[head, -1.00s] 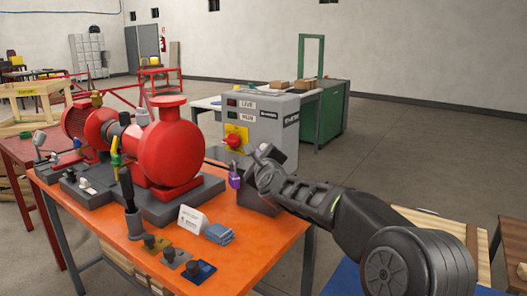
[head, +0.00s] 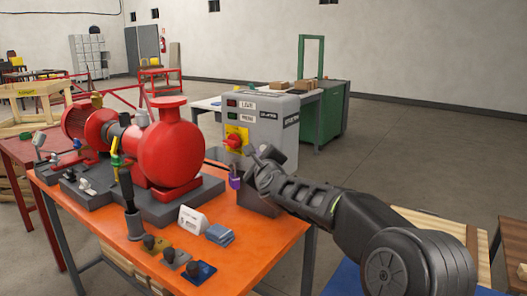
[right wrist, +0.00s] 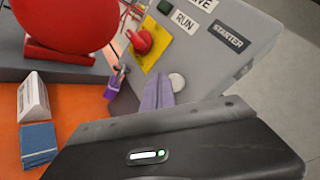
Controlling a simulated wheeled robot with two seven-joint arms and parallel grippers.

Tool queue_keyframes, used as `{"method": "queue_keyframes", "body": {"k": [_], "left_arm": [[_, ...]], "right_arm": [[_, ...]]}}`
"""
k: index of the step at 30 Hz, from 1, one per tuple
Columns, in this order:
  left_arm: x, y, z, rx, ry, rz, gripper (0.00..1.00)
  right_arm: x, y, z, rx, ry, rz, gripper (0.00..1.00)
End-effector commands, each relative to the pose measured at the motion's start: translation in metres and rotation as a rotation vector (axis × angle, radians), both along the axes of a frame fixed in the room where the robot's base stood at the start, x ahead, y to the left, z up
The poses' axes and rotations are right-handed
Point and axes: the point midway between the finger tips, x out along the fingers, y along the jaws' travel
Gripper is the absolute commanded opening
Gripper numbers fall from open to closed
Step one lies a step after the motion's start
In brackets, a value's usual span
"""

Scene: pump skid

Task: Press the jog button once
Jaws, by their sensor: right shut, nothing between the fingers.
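The grey starter box (head: 270,120) stands at the right end of the orange bench. It carries LIVE and RUN labels and a red rotary switch (head: 233,142) on a yellow plate. In the right wrist view, a round pale button (right wrist: 177,82) sits on the box's face below the switch; it looks like the jog button. My right gripper (head: 258,155) is shut and empty in front of the box's lower face. Its fingers (right wrist: 157,92) show just left of the button in the wrist view; I cannot tell whether they touch it. My left gripper is out of view.
A purple padlock (head: 235,180) hangs just left of my right gripper. The red pump (head: 170,150) fills the bench's left side. A white sign (head: 193,218), blue cloths (head: 219,234) and several knobs on plates are near the front edge.

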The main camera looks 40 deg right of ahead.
Motion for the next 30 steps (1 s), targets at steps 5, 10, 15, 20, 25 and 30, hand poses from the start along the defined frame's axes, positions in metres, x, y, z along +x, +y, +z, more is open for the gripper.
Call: {"method": "queue_keyframes", "body": {"k": [5,10,15,20,25,30], "left_arm": [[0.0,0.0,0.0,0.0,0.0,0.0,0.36],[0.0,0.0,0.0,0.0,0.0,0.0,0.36],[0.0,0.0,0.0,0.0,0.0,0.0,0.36],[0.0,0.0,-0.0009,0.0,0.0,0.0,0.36],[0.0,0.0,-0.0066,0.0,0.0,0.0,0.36],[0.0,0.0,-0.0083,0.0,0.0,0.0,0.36]], "right_arm": [[0.0,0.0,0.0,0.0,0.0,0.0,0.0],[0.0,0.0,0.0,0.0,0.0,0.0,0.0],[0.0,0.0,0.0,0.0,0.0,0.0,0.0],[0.0001,-0.0006,-0.0003,0.0,0.0,0.0,0.0],[0.0014,-0.0053,-0.0018,0.001,0.0,-0.001,0.0],[0.0022,-0.0086,0.0001,0.0,-0.001,-0.001,0.0]]}}
